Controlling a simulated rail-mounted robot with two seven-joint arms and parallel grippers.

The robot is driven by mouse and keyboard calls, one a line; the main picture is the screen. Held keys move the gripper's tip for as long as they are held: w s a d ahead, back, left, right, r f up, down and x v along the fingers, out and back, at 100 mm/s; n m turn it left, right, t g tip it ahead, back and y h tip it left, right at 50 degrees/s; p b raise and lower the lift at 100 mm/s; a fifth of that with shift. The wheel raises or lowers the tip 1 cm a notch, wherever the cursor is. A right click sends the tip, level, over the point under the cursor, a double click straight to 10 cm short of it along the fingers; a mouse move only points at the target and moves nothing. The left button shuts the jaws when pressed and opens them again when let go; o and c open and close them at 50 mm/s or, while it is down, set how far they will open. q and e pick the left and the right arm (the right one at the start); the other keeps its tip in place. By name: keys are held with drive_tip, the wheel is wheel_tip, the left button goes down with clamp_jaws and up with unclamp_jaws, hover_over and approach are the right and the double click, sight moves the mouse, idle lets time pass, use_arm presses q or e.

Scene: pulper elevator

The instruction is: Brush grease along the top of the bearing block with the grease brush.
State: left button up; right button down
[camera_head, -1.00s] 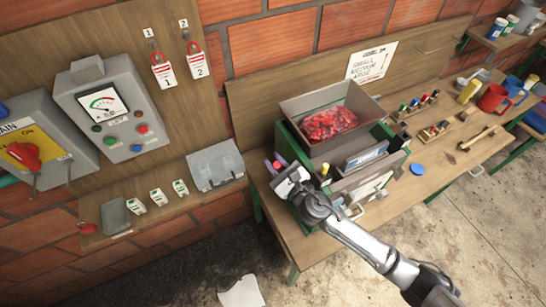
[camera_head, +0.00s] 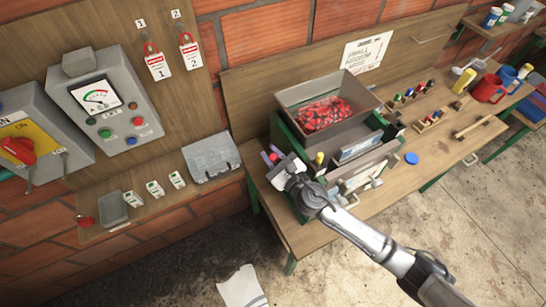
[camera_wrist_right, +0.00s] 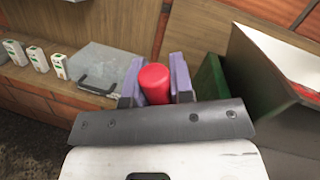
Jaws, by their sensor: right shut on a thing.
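My right gripper (camera_head: 272,157) is at the left end of the green-framed bin stand on the bench, its arm reaching in from the lower right. In the right wrist view its purple fingers (camera_wrist_right: 158,82) are shut on a red cylinder (camera_wrist_right: 154,84), whose rounded end shows between them. Only this red part is visible, so I cannot tell whether it is the grease brush's handle. No bristles show. I cannot pick out the bearing block in either view. My left gripper is not in view.
A grey bin (camera_head: 328,98) of red pieces stands in the green frame (camera_head: 283,131) close beside the gripper. A grey lidded box (camera_head: 211,157) sits on the wall shelf to the left. Small bottles, mugs and a wooden-handled tool (camera_head: 474,127) stand along the bench to the right.

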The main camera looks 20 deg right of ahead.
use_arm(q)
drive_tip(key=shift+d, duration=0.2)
use_arm(e)
drive_tip(key=shift+w+d+r, duration=0.1)
drive_tip(key=shift+w+d, duration=0.05)
drive_tip(key=shift+w, duration=0.2)
drive_tip(key=shift+w, duration=0.15)
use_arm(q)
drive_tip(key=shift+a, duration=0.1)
use_arm(e)
drive_tip(key=shift+x, duration=0.8)
drive_tip(key=shift+d, duration=0.1)
drive_tip(key=shift+w, duration=0.15)
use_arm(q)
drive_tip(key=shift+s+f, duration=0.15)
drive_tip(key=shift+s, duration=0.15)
use_arm(e)
drive_tip(key=shift+x, duration=0.8)
